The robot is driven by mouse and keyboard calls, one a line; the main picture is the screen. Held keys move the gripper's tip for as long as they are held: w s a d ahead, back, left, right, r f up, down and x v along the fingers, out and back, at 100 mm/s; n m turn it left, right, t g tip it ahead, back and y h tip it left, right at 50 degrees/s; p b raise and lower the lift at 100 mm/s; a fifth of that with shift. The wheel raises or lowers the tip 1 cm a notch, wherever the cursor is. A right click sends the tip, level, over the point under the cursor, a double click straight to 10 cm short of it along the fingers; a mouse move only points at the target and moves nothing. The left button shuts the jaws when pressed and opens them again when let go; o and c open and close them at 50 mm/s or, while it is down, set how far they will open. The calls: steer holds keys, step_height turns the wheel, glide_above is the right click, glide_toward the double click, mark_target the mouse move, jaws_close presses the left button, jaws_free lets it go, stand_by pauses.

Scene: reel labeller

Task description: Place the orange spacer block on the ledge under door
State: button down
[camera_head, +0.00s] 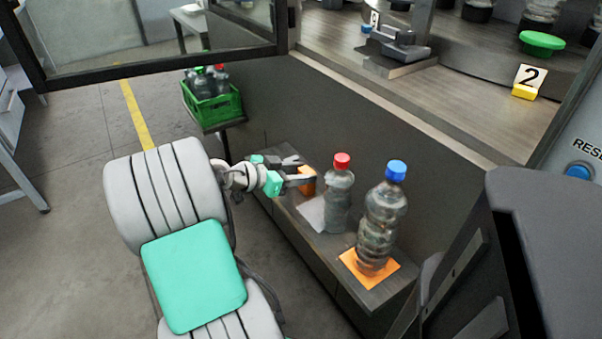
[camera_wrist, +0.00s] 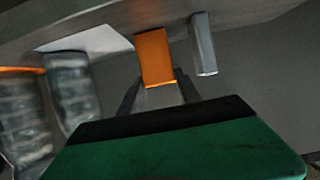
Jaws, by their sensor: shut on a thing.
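The orange spacer block (camera_head: 307,181) is at the tip of my gripper (camera_head: 296,177), over the ledge (camera_head: 318,250) that runs along the dark panel. In the wrist view the orange block (camera_wrist: 156,57) stands between the two dark fingers (camera_wrist: 157,93), which are shut on it. Its far end appears close to the ledge surface (camera_wrist: 110,18); I cannot tell whether it touches. The door, a dark-framed glass panel (camera_head: 160,35), hangs open at the upper left.
A red-capped bottle (camera_head: 339,198) stands near a white sheet (camera_head: 312,214); a blue-capped bottle (camera_head: 381,222) stands on an orange mat (camera_head: 356,272). A grey metallic block (camera_wrist: 204,45) is beside the orange block. A green crate of bottles (camera_head: 212,105) is farther back.

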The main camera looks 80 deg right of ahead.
steer(key=c, duration=0.8)
jaws_free()
steer(key=shift+c, duration=0.2)
steer(key=shift+r+p, duration=0.25)
steer(key=shift+p, duration=0.15)
steer(key=p+v, duration=0.2)
steer(key=v, duration=1)
steer(key=w+a+f+n+t+y, duration=0.2)
steer(key=w+a+f+n+t, duration=0.15)
steer(key=w+a+n, duration=0.3)
steer(key=w+a+f+n+t+y, duration=0.1)
steer(key=w+a+f+n+t, duration=0.1)
steer(key=w+a+n+t, duration=0.5)
steer(key=w+a+f+n+y, duration=0.1)
steer(key=a+n+y, duration=0.6)
steer(key=a, duration=1.9)
steer(key=n+t, duration=0.1)
steer(key=n, duration=0.4)
steer(key=shift+w+n, duration=0.35)
